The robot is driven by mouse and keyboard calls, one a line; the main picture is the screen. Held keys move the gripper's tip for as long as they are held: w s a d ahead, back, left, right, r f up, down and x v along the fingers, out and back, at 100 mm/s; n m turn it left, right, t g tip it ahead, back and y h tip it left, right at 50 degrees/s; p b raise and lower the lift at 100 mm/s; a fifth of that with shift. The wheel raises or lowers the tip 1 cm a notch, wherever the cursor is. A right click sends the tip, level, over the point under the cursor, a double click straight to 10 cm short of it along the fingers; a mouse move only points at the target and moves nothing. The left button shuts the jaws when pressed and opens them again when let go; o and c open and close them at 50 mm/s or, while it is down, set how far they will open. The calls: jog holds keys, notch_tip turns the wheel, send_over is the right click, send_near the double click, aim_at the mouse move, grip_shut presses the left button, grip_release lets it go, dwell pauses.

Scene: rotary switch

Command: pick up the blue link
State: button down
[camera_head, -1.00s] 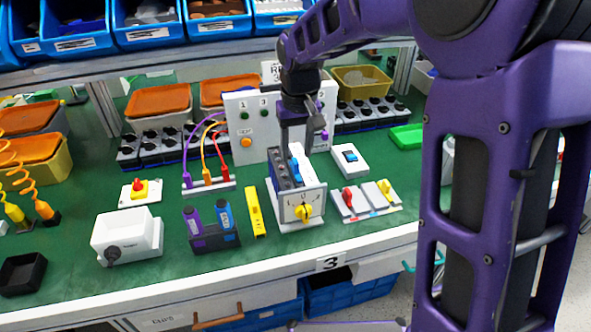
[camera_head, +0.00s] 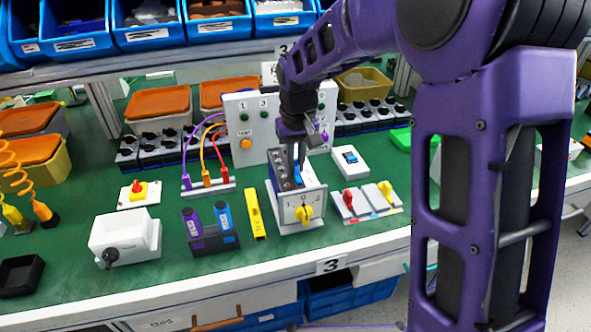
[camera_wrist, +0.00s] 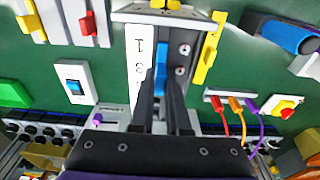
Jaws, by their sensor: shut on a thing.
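The blue link (camera_wrist: 161,58) shows in the wrist view as a narrow blue piece between the tips of my gripper (camera_wrist: 162,92). My gripper is shut on it. The link is at the rotary switch unit (camera_head: 301,212), inside or just above its open-topped grey housing; I cannot tell whether it is clear of the housing. In the head view the blue link (camera_head: 298,174) shows below my gripper (camera_head: 297,150), partly hidden by the fingers. The switch's yellow knob (camera_head: 304,213) is on the front plate.
A yellow bar (camera_head: 256,214) and a dark holder with purple and blue cylinders (camera_head: 211,234) stand left of the switch unit. A plate with red and yellow levers (camera_head: 366,201) lies to the right. The panel with cables (camera_head: 255,128) stands behind.

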aim_at(296, 162)
notch_tip(296, 162, up, 10)
jog(key=shift+p, duration=1)
notch_tip(296, 162, up, 3)
jog(key=p, duration=0.2)
jog(key=shift+p, duration=0.3)
jog(key=shift+f, duration=0.1)
